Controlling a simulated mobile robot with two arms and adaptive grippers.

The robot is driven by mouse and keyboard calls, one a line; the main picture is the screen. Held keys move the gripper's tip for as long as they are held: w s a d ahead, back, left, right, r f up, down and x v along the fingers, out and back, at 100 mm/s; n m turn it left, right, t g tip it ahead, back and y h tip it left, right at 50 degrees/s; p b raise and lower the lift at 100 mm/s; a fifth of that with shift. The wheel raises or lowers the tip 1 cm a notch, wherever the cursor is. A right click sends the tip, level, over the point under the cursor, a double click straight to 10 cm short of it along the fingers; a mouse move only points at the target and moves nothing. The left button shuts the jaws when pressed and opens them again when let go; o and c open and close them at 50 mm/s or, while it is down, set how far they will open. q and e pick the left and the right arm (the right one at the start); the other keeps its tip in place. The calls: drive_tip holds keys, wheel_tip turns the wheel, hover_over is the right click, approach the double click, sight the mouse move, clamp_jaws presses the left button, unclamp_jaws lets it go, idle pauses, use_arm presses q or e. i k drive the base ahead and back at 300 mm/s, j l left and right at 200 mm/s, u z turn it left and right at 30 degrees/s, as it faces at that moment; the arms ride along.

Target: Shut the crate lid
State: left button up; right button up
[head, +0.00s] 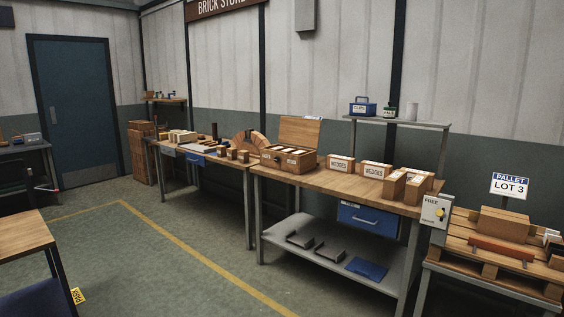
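A wooden crate (289,161) stands on the left part of the workbench in the middle of the head view. Its lid (300,131) is up, standing open at the back of the crate. Several pale-topped items lie inside the crate. Neither of my grippers shows in this view.
The workbench (345,185) also bears several labelled boxes (376,170) to the right of the crate. A pallet (490,252) with bricks stands at the far right. A table corner (22,234) juts in at the left. Open floor (175,250) lies in front of the bench.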

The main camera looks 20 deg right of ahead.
sight(301, 132)
drive_tip(key=i+l+z, duration=0.45)
drive_tip(key=i+z, duration=0.25)
drive_tip(key=i+l+z, duration=0.15)
drive_tip(key=i, duration=0.65)
drive_tip(key=i+z, duration=0.1)
drive_tip(key=i, duration=0.7)
drive_tip(key=i+l+u, duration=0.1)
drive_tip(key=i+u, duration=0.3)
drive_tip(key=i+l+u, duration=0.25)
drive_tip(key=i+u, duration=0.15)
drive_tip(key=i+l+u, duration=0.4)
